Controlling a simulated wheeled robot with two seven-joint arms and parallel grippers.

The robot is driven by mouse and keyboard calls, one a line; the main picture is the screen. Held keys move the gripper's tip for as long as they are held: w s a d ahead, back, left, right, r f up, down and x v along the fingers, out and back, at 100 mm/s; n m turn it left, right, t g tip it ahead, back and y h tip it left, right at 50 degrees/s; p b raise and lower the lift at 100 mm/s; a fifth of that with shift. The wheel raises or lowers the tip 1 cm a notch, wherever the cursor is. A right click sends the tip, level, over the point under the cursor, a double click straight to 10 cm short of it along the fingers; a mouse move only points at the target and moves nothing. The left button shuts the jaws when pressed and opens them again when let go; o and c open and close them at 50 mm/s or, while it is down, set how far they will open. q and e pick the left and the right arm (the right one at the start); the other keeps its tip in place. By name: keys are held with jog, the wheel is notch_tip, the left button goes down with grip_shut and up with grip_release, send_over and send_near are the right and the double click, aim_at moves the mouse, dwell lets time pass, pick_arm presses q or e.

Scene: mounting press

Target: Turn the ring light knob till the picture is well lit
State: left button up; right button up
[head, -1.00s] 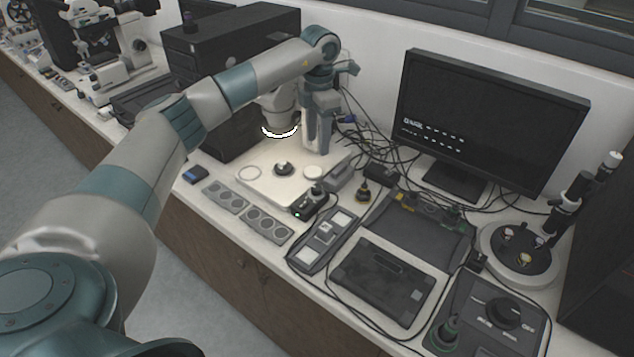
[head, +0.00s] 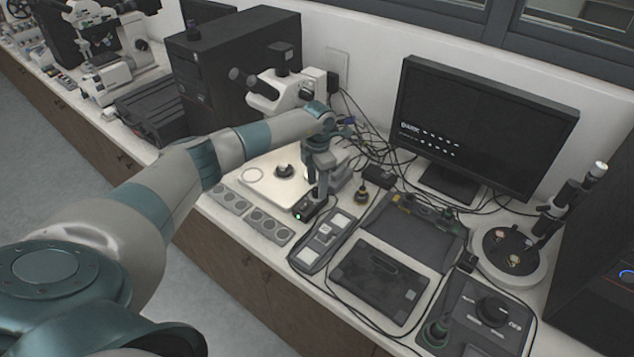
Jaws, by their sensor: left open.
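The ring light control box (head: 303,213) is a small black box with a green light on its front, at the front right corner of the white microscope base (head: 262,190). My left gripper (head: 317,192) is open and points down right over this box. Its fingers hide the knob on top, so I cannot tell whether they touch it. The white microscope (head: 287,88) stands behind my forearm, which hides the ring light. The monitor (head: 480,125) shows a mostly black picture with small white text.
A grey panel (head: 322,242) and a dark tablet-like device (head: 380,278) lie right of the box. Loose cables run behind it. A dark computer case (head: 235,70) stands at the back left. Grey trays with round wells (head: 265,226) lie in front of the base.

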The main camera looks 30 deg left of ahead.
pick_arm(q)
jog(key=shift+f, duration=0.55)
pick_arm(e)
jog(key=shift+r, duration=0.15)
pick_arm(q)
jog(key=c, duration=1.1)
jog(key=shift+o, duration=0.3)
jog(key=shift+f+m+b, duration=0.1)
jog(key=shift+m+b, duration=0.3)
jog(key=shift+b, duration=0.45)
jog(key=m+b, duration=0.8)
jog(key=b, duration=0.3)
jog(key=shift+m+b, duration=0.3)
jog(key=shift+m, duration=0.1)
pick_arm(e)
notch_tip(320, 180, down, 14)
jog(key=r, duration=0.1)
pick_arm(q)
jog(key=shift+m+b, duration=0.8)
jog(key=shift+m, duration=0.2)
jog(key=shift+r, duration=0.2)
pick_arm(e)
jog(key=w+a+t, duration=0.2)
jog(key=w+a, duration=0.1)
jog(key=w, duration=0.5)
jog(key=shift+y, duration=0.3)
